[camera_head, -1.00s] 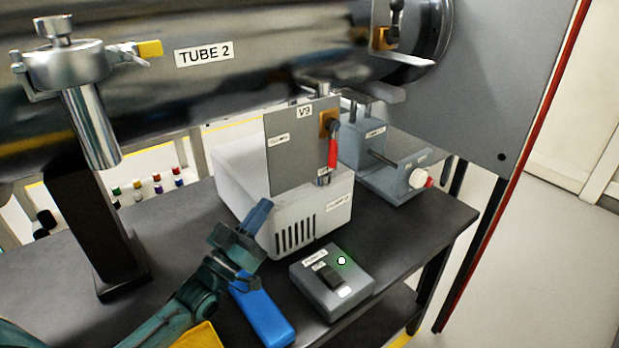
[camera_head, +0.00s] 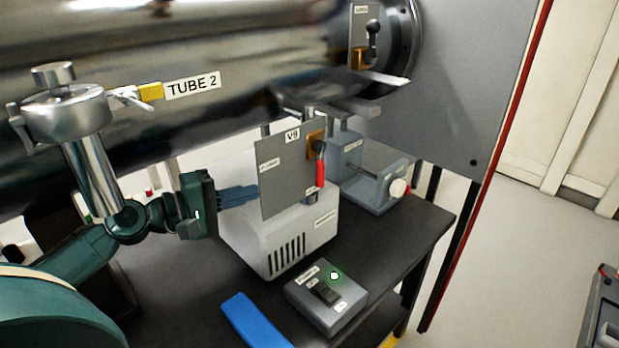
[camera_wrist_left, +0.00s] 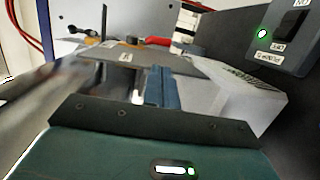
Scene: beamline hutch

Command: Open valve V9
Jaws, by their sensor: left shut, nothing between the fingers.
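The grey panel labelled V9 (camera_head: 279,178) stands upright on its edge in front of a pale box under the steel tube. The red-handled lever (camera_head: 320,172) of V9 hangs down at the panel's right side from an orange mount. The red lever (camera_wrist_left: 158,40) also shows lying sideways beyond the fingers in the left wrist view. My left gripper (camera_head: 250,193) is shut and empty, just left of the panel, its blue fingertips close to the panel's left edge. I cannot tell whether they touch it. My right gripper is out of view.
A pale vented box (camera_head: 285,240) stands below the panel. A grey switch box (camera_head: 325,297) with a green light and a blue block (camera_head: 252,322) lie on the dark table (camera_head: 190,290). The steel tube (camera_head: 240,50) overhangs the back. A grey clamp device (camera_head: 370,180) stands right.

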